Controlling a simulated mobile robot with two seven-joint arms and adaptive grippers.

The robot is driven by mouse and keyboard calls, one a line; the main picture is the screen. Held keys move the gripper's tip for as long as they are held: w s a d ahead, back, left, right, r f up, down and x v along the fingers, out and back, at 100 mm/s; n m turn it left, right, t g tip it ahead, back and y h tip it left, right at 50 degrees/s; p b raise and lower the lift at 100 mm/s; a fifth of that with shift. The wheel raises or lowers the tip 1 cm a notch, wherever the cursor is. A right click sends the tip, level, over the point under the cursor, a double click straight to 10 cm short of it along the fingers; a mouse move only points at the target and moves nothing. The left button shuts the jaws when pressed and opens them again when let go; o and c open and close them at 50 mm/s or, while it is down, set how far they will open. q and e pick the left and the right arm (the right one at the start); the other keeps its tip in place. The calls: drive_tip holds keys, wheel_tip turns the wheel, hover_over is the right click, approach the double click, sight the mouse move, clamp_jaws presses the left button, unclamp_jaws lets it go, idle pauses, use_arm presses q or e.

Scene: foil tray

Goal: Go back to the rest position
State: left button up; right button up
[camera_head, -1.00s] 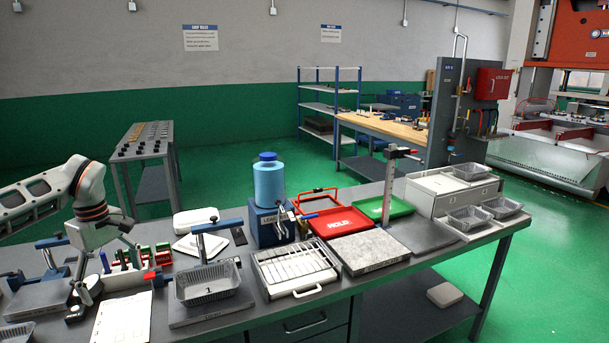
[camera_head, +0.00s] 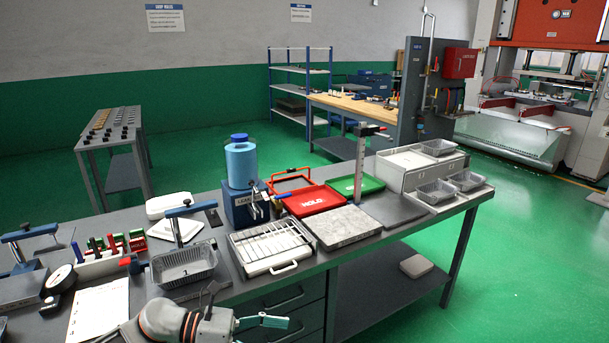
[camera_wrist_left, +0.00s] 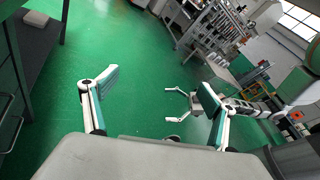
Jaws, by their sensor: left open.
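My left gripper (camera_head: 264,321) is at the bottom edge of the head view, in front of the bench, pointing right. Part of it is cut off there. In the left wrist view it (camera_wrist_left: 152,92) is open, with two fingers spread wide and nothing between them but green floor. My right gripper (camera_wrist_left: 175,103) shows farther off in that view, its fingers apart and empty. It is not in the head view. A foil tray (camera_head: 184,266) stands on the bench beyond my left gripper, apart from it.
The bench (camera_head: 190,302) holds a white rack tray (camera_head: 268,262), a stone plate (camera_head: 341,227), a red tray (camera_head: 314,200), a green tray (camera_head: 355,185) and a blue canister (camera_head: 241,165). More foil trays (camera_head: 434,190) stand at the right end. Open green floor (camera_head: 530,270) lies to the right.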

use_arm(q)
drive_tip(key=s+a+f+n+t+y, duration=0.1)
drive_tip(key=a+f+n+t+y, duration=0.45)
drive_tip(key=n, duration=1.15)
drive_tip(key=s+a+f+n+t+y, duration=0.3)
drive_tip(key=f+n+t, duration=0.5)
drive_tip(key=n, duration=0.9)
drive_tip(key=s+a+f+n+g+y, duration=0.4)
drive_tip(key=s+a+f+n, duration=0.5)
drive_tip(key=s+f, duration=0.3)
drive_tip(key=shift+s+n+y, duration=0.45)
drive_tip(key=shift+n, duration=0.35)
